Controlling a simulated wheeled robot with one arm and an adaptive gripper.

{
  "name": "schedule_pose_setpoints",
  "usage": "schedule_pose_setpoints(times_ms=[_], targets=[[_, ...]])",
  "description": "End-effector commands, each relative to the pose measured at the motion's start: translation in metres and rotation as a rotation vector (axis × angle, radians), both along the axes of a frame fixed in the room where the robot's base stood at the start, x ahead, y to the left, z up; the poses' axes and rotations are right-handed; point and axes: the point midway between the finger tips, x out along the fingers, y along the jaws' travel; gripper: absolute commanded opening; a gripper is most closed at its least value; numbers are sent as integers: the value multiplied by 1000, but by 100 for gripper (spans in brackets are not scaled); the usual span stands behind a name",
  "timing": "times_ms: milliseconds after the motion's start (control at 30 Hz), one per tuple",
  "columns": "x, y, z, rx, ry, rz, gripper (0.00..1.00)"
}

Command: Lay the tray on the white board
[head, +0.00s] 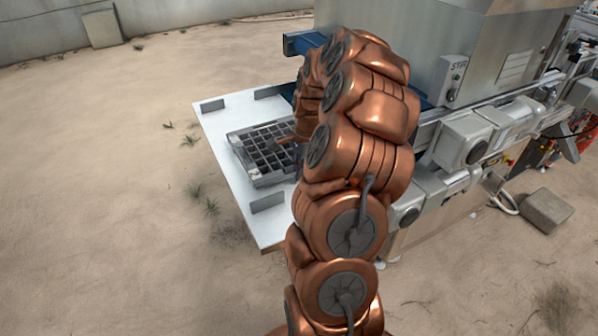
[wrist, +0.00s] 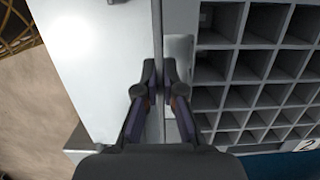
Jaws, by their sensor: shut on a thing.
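The grey seed tray (head: 262,152) with square cells is over the white board (head: 225,122) at the machine's left end. In the wrist view the tray (wrist: 238,70) fills the right side and the white board (wrist: 95,60) the left. My gripper (wrist: 164,75) is shut on the tray's near wall, its two dark fingers closed on the thin rim. In the head view my copper arm hides the gripper and the tray's right part. I cannot tell whether the tray touches the board or is held just above it.
Small upright grey stops (head: 268,202) stand along the board's edges. The metal seeder (head: 440,50) with a control box (head: 452,78) stands to the right. A concrete block (head: 546,210) lies on the sandy ground at right. The ground left of the board is open.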

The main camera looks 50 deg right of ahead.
Motion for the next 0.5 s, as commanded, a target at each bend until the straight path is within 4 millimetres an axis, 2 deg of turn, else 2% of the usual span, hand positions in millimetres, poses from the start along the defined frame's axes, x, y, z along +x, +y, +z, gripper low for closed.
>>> schedule_pose_setpoints(times_ms=[100,433,500], targets=[[-1,1,-9,3,3,1,0],[0,1,-13,2,1,1,0],[0,1,-12,2,1,1,12]])
